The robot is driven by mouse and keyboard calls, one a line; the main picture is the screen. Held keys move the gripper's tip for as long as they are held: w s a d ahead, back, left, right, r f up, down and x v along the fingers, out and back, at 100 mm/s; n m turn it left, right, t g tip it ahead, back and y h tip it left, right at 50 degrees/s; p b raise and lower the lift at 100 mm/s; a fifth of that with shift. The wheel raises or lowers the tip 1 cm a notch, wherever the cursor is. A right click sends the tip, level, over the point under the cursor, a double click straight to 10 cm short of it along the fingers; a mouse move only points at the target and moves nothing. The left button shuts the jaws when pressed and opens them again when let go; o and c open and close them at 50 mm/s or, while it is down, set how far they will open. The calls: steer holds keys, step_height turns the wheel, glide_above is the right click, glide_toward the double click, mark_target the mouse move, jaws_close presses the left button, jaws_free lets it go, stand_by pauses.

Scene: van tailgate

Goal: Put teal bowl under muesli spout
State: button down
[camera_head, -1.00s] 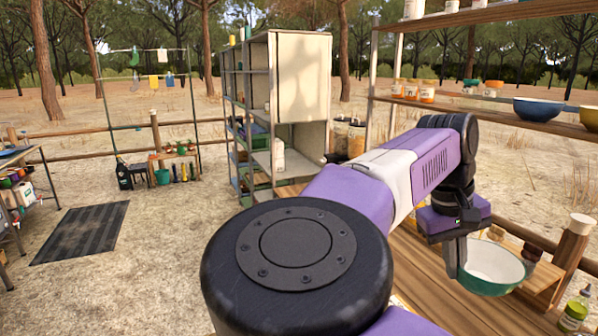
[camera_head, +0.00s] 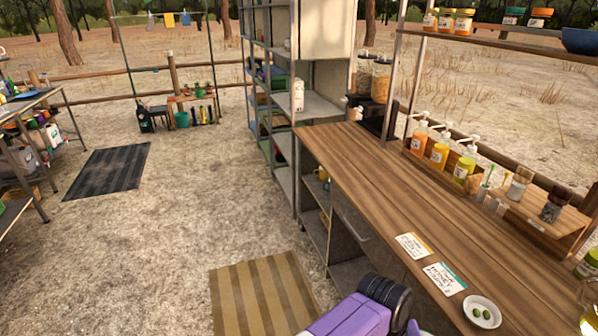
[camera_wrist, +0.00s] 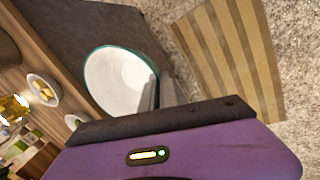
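The teal bowl (camera_wrist: 118,82), white inside with a teal rim, is in the wrist view, just beyond my gripper. My gripper (camera_wrist: 157,92) is shut on its rim at the side nearest the palm. The bowl and my gripper are outside the head view, where only part of my arm shows at the bottom edge. Two clear dispenser jars (camera_head: 371,78) with brownish contents stand on a dark stand at the far end of the wooden counter (camera_head: 385,190). A pale spout (camera_head: 355,113) shows at their front. I cannot read which jar holds muesli.
The counter's middle is clear. Two cards (camera_head: 445,278) and a small dish with green olives (camera_head: 482,312) lie near its front end. Pump bottles (camera_head: 440,150) and shakers (camera_head: 518,183) line the back. A grey shelf unit (camera_head: 290,80) stands beyond; a striped mat (camera_head: 262,297) lies on the ground.

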steer(key=s+f, duration=0.1)
steer(key=f, duration=0.1)
steer(key=s+f, duration=0.2)
steer(key=shift+s+a+f, duration=0.1)
steer(key=shift+s+f, duration=0.05)
steer(key=shift+s, duration=0.15)
